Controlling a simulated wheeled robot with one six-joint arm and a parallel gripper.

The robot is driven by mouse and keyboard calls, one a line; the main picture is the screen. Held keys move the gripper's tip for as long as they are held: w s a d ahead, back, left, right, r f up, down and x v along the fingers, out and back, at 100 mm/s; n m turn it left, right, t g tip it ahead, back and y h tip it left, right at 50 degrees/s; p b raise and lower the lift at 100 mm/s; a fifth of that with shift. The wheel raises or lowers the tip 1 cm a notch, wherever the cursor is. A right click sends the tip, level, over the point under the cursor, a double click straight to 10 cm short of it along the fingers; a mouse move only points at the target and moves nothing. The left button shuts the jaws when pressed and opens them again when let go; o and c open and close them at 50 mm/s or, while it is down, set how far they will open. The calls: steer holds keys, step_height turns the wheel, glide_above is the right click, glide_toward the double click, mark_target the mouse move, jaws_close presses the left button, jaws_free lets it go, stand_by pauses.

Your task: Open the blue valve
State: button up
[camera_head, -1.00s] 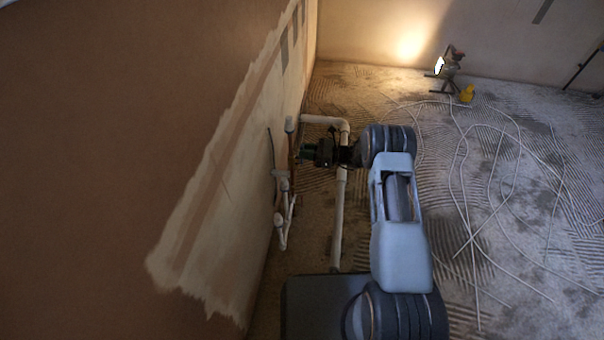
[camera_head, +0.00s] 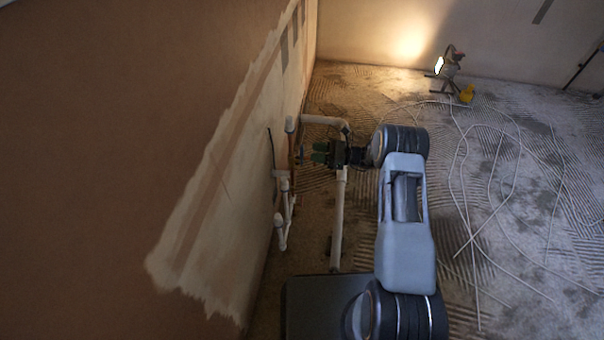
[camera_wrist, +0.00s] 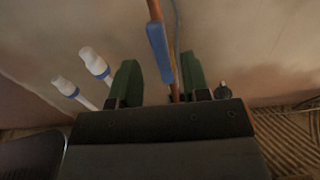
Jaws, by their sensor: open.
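The blue valve handle (camera_wrist: 159,45) shows in the wrist view as a flat blue lever on a copper pipe (camera_wrist: 155,10) that runs along the wall. My gripper (camera_wrist: 160,64) is open, and its two green fingers stand apart on either side of the handle in the picture. I cannot tell whether they touch it. In the head view my gripper (camera_head: 319,152) points left at the wall pipes. A small bit of the blue handle (camera_head: 301,154) shows between the fingertips and the wall there.
White pipes with blue rings (camera_wrist: 96,64) stand left of my fingers in the wrist view. The plastered wall (camera_head: 215,190) is close on the left. Cables (camera_head: 490,190) and a lit work lamp (camera_head: 440,66) lie farther right.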

steer(key=s+d, duration=0.1)
steer(key=d, duration=0.6)
steer(key=shift+s+d+b, duration=0.25)
steer(key=shift+d+b, duration=0.1)
steer(key=shift+d, duration=0.05)
steer(key=s+a+r+n+g+h+p, duration=0.25)
steer(key=r+p, duration=0.25)
steer(key=r, duration=0.5)
steer(key=s+a+r+n+g+h+p, duration=0.15)
steer(key=s+r+n+p, duration=0.3)
steer(key=r, duration=0.45)
steer(key=s+a+r+n+g+h+p, duration=0.1)
steer(key=s+r+n+h+p, duration=0.15)
steer(key=r+p, duration=0.55)
steer(key=s+d+r+n+t+h+p, duration=0.2)
steer(key=s+r+n+h+p, duration=0.3)
steer(key=r, duration=0.9)
steer(key=s+d+r+n+t+h+p, duration=0.3)
steer(key=s+r+n+h+p, duration=0.3)
steer(key=s+r+p, duration=0.5)
step_height(320, 180, up, 3)
steer(key=shift+s+d+f+p, duration=0.15)
steer(key=shift+s+d+p, duration=0.15)
steer(key=shift+s, duration=0.85)
